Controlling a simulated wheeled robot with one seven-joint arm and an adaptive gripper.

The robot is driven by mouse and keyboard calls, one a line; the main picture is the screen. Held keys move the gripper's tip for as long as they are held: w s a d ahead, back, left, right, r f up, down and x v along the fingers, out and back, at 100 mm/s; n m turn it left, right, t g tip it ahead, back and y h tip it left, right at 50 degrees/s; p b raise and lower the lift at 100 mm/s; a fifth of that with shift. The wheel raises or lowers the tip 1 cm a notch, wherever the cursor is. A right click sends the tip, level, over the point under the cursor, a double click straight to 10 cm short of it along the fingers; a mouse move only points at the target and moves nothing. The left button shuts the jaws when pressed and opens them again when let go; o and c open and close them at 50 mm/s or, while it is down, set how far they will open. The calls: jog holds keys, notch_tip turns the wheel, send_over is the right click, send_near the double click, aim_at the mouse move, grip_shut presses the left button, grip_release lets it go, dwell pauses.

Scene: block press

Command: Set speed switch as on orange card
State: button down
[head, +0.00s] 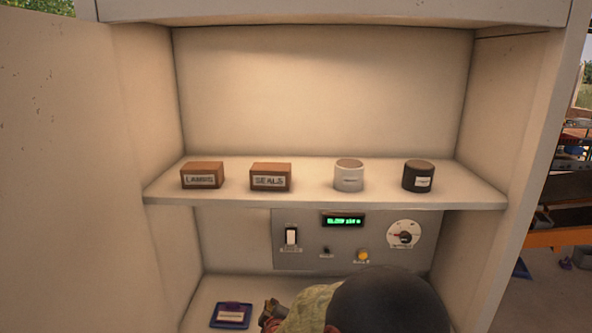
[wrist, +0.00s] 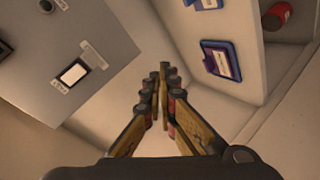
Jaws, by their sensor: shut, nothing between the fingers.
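A white rocker switch (head: 291,236) with a label under it sits at the left of the grey control panel (head: 345,262). I cannot read the label surely or tell the switch's position. It also shows at the left of the wrist view (wrist: 73,73). My gripper (wrist: 162,76) is shut and empty, apart from the panel. In the head view only a bit of my gripper (head: 271,311) shows, below the panel; my arm hides the rest. No card that is clearly orange shows in either view.
The panel has a green-lit display (head: 343,220), a dial (head: 404,236), a yellow button (head: 363,255) and a small dark knob (head: 326,252). A shelf (head: 320,199) with boxes and jars overhangs it. A blue-framed item (head: 231,315) lies on the cabinet floor, left of my gripper.

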jog(key=s+d+f+m+g+b, duration=0.2)
jog(key=s+d+m+g, duration=0.15)
jog(key=s, duration=0.55)
jog(key=s+d+f+m+g+b, duration=0.2)
jog(key=s+m+g, duration=0.15)
jog(key=s, duration=0.55)
jog(key=s+d+r+m+h+b, duration=0.1)
jog(key=s+d+m+b, duration=0.2)
jog(key=s+d+b, duration=0.3)
jog(key=s+d+r+m+h+b, duration=0.1)
jog(key=s+d+b, duration=0.6)
jog(key=s+d, duration=0.7)
jog(key=shift+s+d+r+m, duration=0.25)
jog(key=shift+s+r+m, duration=0.2)
jog(key=shift+r+m, duration=0.5)
